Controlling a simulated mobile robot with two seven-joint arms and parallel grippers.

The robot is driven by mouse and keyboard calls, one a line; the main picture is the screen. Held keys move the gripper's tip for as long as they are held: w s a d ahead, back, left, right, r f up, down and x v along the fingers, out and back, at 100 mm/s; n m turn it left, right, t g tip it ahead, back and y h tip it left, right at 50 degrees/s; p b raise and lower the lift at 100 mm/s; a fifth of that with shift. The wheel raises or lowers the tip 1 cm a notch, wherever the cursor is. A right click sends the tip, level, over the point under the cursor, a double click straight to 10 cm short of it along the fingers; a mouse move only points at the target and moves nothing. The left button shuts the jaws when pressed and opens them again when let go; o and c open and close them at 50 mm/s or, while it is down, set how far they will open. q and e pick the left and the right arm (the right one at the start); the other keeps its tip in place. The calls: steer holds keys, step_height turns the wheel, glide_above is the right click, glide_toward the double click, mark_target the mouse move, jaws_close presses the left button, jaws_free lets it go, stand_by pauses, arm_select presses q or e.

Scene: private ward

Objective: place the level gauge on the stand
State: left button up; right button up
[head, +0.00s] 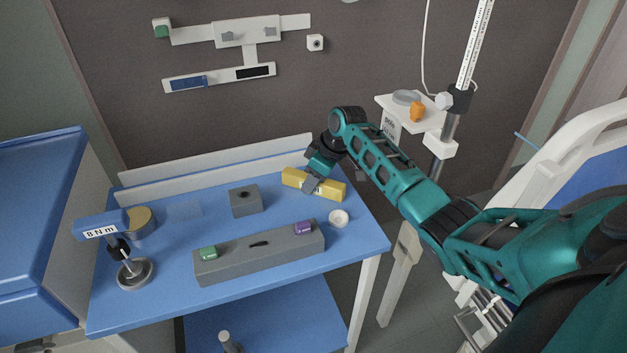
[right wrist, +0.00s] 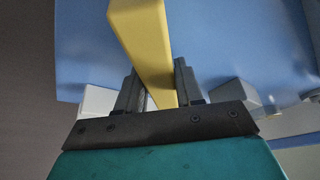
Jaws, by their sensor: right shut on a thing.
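The level gauge appears to be the yellow bar (head: 329,188) at the back right of the blue table. My right gripper (head: 310,184) is shut on this bar, nearer its left end in the head view. In the right wrist view the yellow bar (right wrist: 140,35) runs between the two fingers (right wrist: 157,78) and away from them. I cannot tell whether the bar touches the table. A long grey block (head: 258,262) at the table's front carries a green piece and a purple piece. It may be the stand, but I cannot tell. My left gripper is not in view.
A small grey block (head: 245,202) with a dark hole stands left of the bar. A white round cup (head: 339,217) is near the right edge. A blue tool marked 8 N m (head: 100,226) stands at the left. A bed (head: 597,160) is at the right.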

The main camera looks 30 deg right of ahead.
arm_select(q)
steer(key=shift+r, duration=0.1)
arm_select(e)
steer(key=o, duration=1.1)
arm_select(q)
steer(key=p, duration=0.1)
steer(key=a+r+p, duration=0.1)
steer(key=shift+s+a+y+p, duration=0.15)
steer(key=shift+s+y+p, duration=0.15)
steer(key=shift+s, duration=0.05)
arm_select(e)
steer(key=v, duration=1.2)
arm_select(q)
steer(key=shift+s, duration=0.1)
